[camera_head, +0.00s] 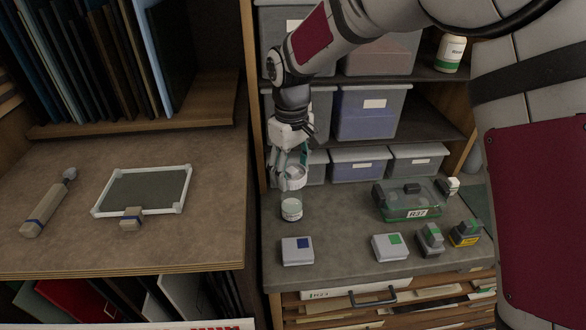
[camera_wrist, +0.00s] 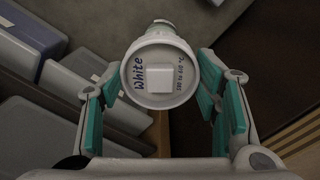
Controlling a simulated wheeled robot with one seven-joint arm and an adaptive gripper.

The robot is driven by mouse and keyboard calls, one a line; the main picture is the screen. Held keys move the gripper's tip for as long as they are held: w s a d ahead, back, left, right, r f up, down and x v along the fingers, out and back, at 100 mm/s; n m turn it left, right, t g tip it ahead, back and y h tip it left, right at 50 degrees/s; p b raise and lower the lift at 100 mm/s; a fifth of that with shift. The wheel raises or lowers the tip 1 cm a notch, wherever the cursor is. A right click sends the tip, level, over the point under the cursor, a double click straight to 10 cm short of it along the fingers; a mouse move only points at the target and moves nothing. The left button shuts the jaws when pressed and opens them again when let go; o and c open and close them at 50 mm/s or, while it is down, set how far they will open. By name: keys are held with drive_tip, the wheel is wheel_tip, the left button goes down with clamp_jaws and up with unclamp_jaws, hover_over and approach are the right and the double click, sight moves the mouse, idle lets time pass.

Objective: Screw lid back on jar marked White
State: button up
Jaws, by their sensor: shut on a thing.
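My gripper (camera_head: 290,178) is shut on a round white lid (camera_head: 295,171), held in the air above the counter. In the wrist view the lid (camera_wrist: 160,75) sits between the teal finger pads, its top facing the camera. It reads "White" with a temperature range and has a pale square knob in the middle. A small whitish jar (camera_head: 291,209) stands upright on the grey counter (camera_head: 335,222), below the lid and apart from it. In the wrist view, a small pale round shape (camera_wrist: 162,24) shows past the lid's edge, mostly hidden. The jar's own marking is too small to read.
A clear green-edged box marked R37 (camera_head: 408,212) stands to the right. A blue-marked block (camera_head: 297,251) and a green-marked block (camera_head: 390,247) lie in front. Bins (camera_head: 359,164) line the shelf behind. A framed panel (camera_head: 145,190) lies on the left bench.

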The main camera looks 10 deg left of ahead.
drive_tip(key=n, duration=0.3)
drive_tip(key=n+b, duration=0.1)
drive_tip(key=shift+f, duration=0.25)
drive_tip(key=n, duration=0.4)
drive_tip(key=shift+f+n+b, duration=0.2)
drive_tip(key=shift+n+b, duration=0.1)
drive_tip(key=shift+b, duration=0.05)
drive_tip(key=n, duration=0.4)
drive_tip(key=shift+f, duration=0.15)
drive_tip(key=n, duration=0.2)
drive_tip(key=n+b, duration=0.1)
drive_tip(key=n, duration=0.1)
drive_tip(key=shift+f, duration=0.3)
drive_tip(key=shift+f+b, duration=0.45)
drive_tip(key=shift+f, duration=1)
drive_tip(key=shift+f+b, duration=0.5)
drive_tip(key=shift+f, duration=0.4)
idle(0.4)
drive_tip(key=shift+m, duration=0.3)
drive_tip(key=m, duration=0.4)
drive_tip(key=shift+m, duration=0.4)
